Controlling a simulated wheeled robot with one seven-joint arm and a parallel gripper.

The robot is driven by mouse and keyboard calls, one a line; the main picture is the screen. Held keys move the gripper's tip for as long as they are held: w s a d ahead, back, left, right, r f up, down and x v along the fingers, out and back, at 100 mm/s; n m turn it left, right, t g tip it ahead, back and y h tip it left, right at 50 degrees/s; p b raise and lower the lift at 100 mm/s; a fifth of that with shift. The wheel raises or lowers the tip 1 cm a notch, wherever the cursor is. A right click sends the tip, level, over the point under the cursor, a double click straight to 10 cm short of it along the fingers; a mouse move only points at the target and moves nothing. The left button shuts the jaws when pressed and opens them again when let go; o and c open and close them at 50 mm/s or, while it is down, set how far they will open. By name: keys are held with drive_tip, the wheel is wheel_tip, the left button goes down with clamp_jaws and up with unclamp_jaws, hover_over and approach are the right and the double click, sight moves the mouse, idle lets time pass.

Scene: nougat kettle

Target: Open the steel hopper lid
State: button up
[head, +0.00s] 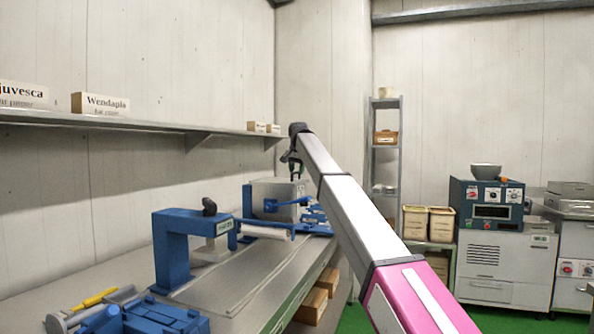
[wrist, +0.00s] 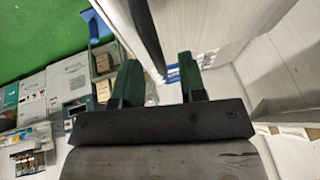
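A grey steel box (head: 278,197) with blue parts around it stands toward the far end of the steel bench; it looks like the hopper. Its top face shows as a flat lid (head: 272,181), which appears shut, though it is small and partly hidden. My gripper (head: 294,167) is at the end of my outstretched arm, just above the box's right side in the picture; I cannot tell the distance between them. In the wrist view, the two dark green fingers of my gripper (wrist: 158,68) are apart with nothing between them. I cannot make out the lid in the wrist view.
A blue press (head: 178,240) stands nearer on the bench (head: 225,292), with more blue gear in front. A wall shelf (head: 150,123) holding boxes runs above the bench. A metal rack (head: 385,150), tan bins and machines stand at the back right, with green floor before them.

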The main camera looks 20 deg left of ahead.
clamp_jaws()
drive_tip(key=shift+r, duration=0.15)
